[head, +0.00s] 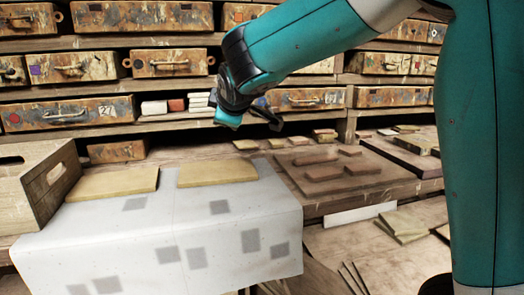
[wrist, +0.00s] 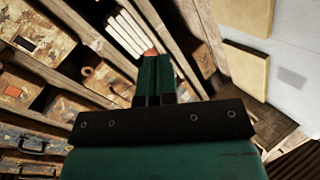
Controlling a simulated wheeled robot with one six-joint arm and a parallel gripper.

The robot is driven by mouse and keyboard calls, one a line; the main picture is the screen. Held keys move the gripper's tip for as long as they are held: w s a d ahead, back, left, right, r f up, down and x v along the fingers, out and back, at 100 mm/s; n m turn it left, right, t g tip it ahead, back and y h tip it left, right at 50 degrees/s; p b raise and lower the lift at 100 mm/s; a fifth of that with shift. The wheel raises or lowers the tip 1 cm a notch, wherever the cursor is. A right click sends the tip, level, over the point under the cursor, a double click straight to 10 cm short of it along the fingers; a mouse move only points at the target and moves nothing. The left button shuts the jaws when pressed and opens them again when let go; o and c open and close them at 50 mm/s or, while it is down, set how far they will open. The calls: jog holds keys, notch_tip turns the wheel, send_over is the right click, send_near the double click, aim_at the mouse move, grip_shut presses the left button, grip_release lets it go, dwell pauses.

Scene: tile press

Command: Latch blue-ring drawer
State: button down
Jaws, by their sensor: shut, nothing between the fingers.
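In the head view my gripper (head: 228,119) hangs in front of the rows of worn drawers, at the height of the lowest full row. In the wrist view its green fingers (wrist: 155,66) are together with nothing between them. A drawer with a handle (head: 300,100) sits just right of and behind my gripper. A small bluish mark shows at its left end, partly covered by my wrist; I cannot tell if it is a ring. I cannot make out a clear blue ring on any other drawer. The wrist view shows drawer fronts (wrist: 28,45) at the left.
White tiles (head: 199,101) and a reddish tile lie in a gap left of my gripper. Below, a white sheet (head: 190,225) bears two tan slabs (head: 217,171). A wooden crate (head: 40,190) stands at the left. A board (head: 375,187) with several brown tiles lies at the right.

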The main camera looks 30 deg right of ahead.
jog(key=w+d+f+n+t+h+b, duration=0.25)
jog(key=w+d+f+h+b, duration=0.35)
jog(key=b, duration=0.5)
jog(key=n+h+b, duration=0.2)
jog(key=h+b, duration=0.2)
jog(key=h, duration=0.4)
send_near(272, 112)
jog(key=w+d+r, duration=0.3)
jog(key=w+r, duration=0.1)
jog(key=w, duration=0.1)
jog(key=shift+w+d+f+t+p, duration=0.1)
jog(key=shift+w+f+t+p, duration=0.15)
jog(key=shift+w+t, duration=0.2)
jog(key=shift+r, duration=0.1)
jog(key=shift+d+r+m+g+p, duration=0.15)
jog(key=shift+m+g+p, duration=0.15)
jog(key=shift+m+p, duration=0.25)
